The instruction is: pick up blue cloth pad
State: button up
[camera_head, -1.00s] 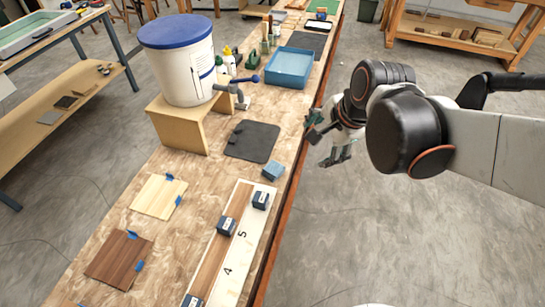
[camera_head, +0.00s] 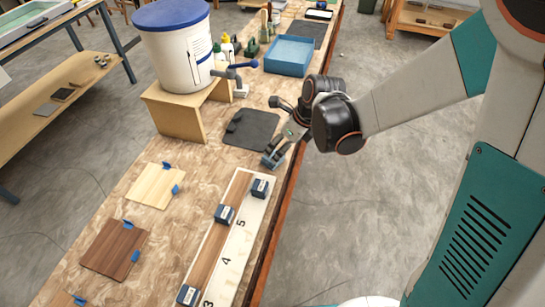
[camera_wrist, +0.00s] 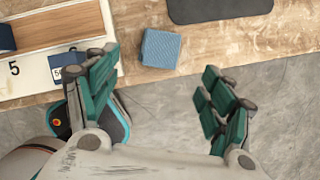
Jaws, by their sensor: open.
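The blue cloth pad (camera_wrist: 160,48) is a small textured blue block lying on the wooden bench near its edge. In the wrist view it sits just beyond my gripper (camera_wrist: 158,70), roughly centred between the two fingers and fully visible. The teal-padded fingers are spread wide with nothing between them. In the head view my gripper (camera_head: 277,155) hangs over the bench edge where the pad lies and largely hides it. I cannot tell the height between fingers and pad.
A dark mat (camera_head: 251,128) lies behind the pad. A long board with numbers (camera_head: 233,240) and several dark blue blocks lies in front. A white bucket (camera_head: 175,50) on a wooden stand, a clamp (camera_head: 234,72) and a blue tray (camera_head: 289,56) stand farther back. Open floor lies right of the bench.

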jog(key=b+x, duration=0.3)
jog(key=x, duration=0.5)
jog(key=shift+w+a+f+b, duration=0.2)
jog(key=shift+a+f+b, duration=0.05)
jog(key=shift+f+b, duration=0.05)
jog(key=shift+r, duration=0.1)
jog(key=c, duration=1)
jog(key=shift+c, duration=0.2)
notch_tip(320, 180, up, 20)
jog(key=p, duration=0.7)
jog(key=o, duration=0.3)
jog(key=c, duration=0.3)
jog(key=shift+d, duration=0.15)
